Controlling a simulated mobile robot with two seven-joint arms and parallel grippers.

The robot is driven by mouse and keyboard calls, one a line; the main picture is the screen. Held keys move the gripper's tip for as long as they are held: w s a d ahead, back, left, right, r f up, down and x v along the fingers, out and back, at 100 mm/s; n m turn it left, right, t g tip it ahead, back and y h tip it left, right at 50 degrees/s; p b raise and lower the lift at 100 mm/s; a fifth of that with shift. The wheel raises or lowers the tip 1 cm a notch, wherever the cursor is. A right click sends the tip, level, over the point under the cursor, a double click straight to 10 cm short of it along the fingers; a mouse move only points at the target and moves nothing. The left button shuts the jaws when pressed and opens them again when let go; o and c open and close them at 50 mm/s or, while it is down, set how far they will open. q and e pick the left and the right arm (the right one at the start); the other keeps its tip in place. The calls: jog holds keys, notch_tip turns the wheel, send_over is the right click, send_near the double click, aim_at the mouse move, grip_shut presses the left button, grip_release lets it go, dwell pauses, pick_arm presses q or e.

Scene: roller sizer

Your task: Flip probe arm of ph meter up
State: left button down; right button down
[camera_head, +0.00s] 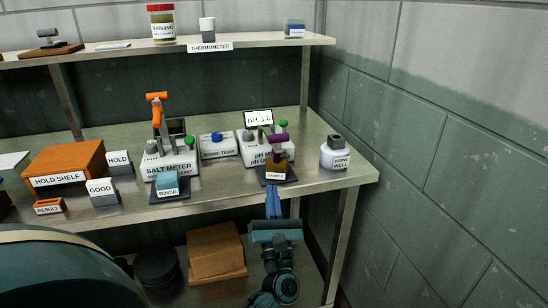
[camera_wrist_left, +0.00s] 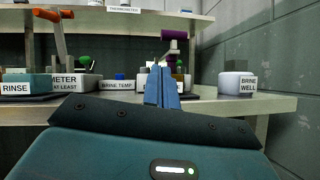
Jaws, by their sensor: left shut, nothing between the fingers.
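The white pH meter (camera_head: 252,156) stands on the bench with its lit screen (camera_head: 258,117) behind it. Its purple probe arm (camera_head: 278,138) sits low, at the front right of the meter, over the amber sample cup (camera_head: 277,166). The purple arm also shows in the left wrist view (camera_wrist_left: 174,35), beyond and above the fingers. My left gripper (camera_head: 273,192) is shut and empty, its blue fingers just in front of the sample cup near the bench's front edge. In the wrist view the fingers (camera_wrist_left: 162,68) hide much of the meter and cup. My right gripper is not in view.
The salt meter (camera_head: 170,166) with its raised orange arm (camera_head: 156,98) and the rinse cup (camera_head: 167,183) stand left. The brine well (camera_head: 335,157) stands right, near the block wall (camera_head: 440,150). A shelf (camera_head: 240,42) runs above the back of the bench.

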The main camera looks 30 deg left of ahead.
pick_arm(q)
jog(key=shift+s, duration=0.1)
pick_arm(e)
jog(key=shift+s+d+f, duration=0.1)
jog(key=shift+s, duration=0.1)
pick_arm(q)
jog(key=p+x, duration=0.2)
jog(key=x, duration=0.7)
jog(key=shift+r, duration=0.1)
jog(key=shift+w+a+r, duration=0.2)
jog(key=shift+w+a, duration=0.05)
jog(key=shift+w, duration=0.1)
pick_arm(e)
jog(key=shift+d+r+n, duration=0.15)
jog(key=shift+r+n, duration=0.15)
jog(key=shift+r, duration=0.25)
